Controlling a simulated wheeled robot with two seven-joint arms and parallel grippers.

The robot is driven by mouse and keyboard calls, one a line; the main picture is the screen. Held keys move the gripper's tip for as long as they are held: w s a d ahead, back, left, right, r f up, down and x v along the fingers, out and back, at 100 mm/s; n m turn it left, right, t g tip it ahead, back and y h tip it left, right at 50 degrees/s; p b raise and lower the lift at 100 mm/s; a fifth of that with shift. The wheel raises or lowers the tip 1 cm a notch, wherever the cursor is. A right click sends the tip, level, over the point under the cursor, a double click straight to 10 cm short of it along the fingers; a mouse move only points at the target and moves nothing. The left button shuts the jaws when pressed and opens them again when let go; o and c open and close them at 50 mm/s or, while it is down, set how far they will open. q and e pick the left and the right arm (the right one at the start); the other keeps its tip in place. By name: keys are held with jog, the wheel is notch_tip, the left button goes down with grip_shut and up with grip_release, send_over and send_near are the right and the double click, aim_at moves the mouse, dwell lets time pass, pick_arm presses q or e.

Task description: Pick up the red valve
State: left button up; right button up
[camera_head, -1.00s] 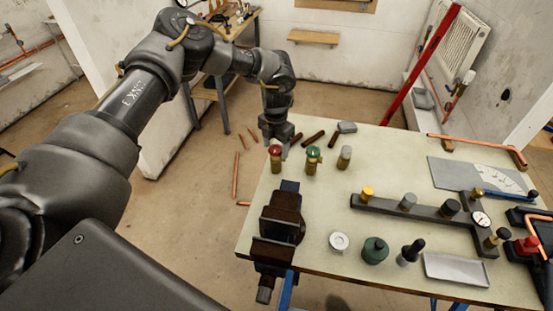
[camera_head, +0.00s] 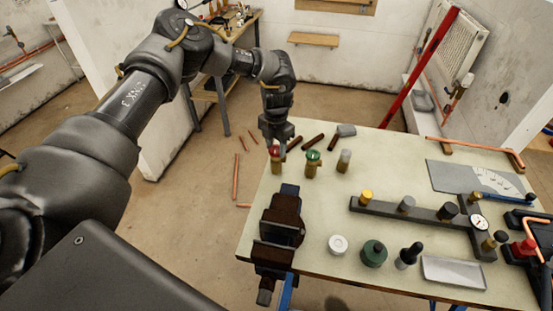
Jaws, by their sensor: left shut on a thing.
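The red valve (camera_head: 276,164) has a red top and a brass body. It stands upright near the far left edge of the table (camera_head: 330,208). My left gripper (camera_head: 277,147) points down from above and is shut on the red valve, its fingers around the red top and hiding part of it. The valve's base appears to be at the tabletop; I cannot tell whether it is touching. My right gripper is not in view.
A green-topped valve (camera_head: 313,163) and a grey-topped one (camera_head: 344,161) stand just right. Dark cylinders (camera_head: 312,140) lie behind. A vise (camera_head: 280,222) is in front. A dark rack (camera_head: 415,210) with several fittings lies right. The table's middle is clear.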

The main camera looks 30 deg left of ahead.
pick_arm(q)
jog(key=shift+r+p, duration=0.6)
jog(key=shift+r, duration=0.4)
jog(key=shift+r+p, duration=1.8)
jog(key=shift+r, duration=0.35)
jog(key=shift+f, duration=0.1)
